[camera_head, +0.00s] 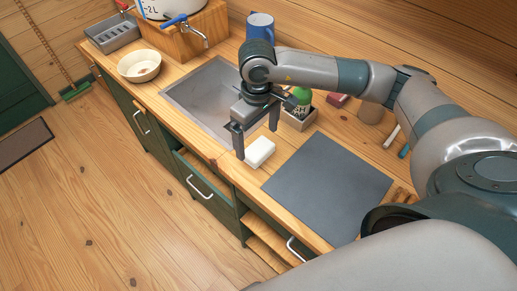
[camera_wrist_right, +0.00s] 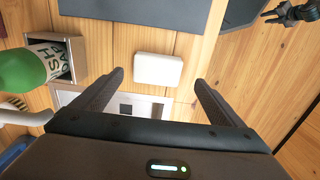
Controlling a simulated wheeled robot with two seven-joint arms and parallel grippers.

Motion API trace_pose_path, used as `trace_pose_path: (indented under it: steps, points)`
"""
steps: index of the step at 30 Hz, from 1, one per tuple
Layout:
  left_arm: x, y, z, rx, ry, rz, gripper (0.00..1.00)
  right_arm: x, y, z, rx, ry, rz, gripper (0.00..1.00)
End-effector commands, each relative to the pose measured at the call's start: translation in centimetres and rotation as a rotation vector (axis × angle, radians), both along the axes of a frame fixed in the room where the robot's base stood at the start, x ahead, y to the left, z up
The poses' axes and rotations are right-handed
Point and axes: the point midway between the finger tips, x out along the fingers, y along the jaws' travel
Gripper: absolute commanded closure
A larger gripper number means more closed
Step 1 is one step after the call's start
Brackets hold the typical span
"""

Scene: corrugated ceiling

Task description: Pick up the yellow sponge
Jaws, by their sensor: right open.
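A pale, nearly white block like a sponge (camera_head: 259,152) lies on the wooden counter (camera_head: 224,161) between the sink and a dark mat; no clearly yellow sponge shows. My right gripper (camera_head: 257,144) is open and points down just over the sink-side edge of the block. In the right wrist view the block (camera_wrist_right: 158,69) lies ahead of the open fingers (camera_wrist_right: 158,85), centred between them and apart from both. My left gripper does not show in the head view; a dark jointed shape (camera_wrist_right: 290,13) at the wrist view's top right may be it.
A grey sink (camera_head: 200,93) lies left of the gripper, and a dark mat (camera_head: 328,186) to the right. A green bottle (camera_wrist_right: 24,68) stands in a small box (camera_wrist_right: 72,55) close by. A blue mug (camera_head: 260,26) and a bowl (camera_head: 139,66) stand farther back.

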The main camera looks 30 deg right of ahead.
Motion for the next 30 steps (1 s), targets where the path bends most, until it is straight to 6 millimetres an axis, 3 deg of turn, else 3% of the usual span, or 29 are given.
trace_pose_path:
  steps: [6,12,27,30]
  points:
    - [0.0,0.0,2.3,0.001,0.0,0.0,0.69,0.1,-0.5,-2.0,-0.001,0.007,-0.001,0.08]
    - [0.1,0.1,2.9,0.001,0.0,0.001,0.69,0.2,-0.5,-3.8,-0.001,0.003,0.0,0.08]
    - [0.1,0.0,2.8,0.001,-0.001,0.001,0.69,0.2,-0.5,-4.1,0.0,0.001,0.0,0.08]
    - [0.1,0.0,2.8,0.001,-0.001,0.001,0.69,0.2,-0.5,-4.1,0.0,0.001,0.0,0.29]
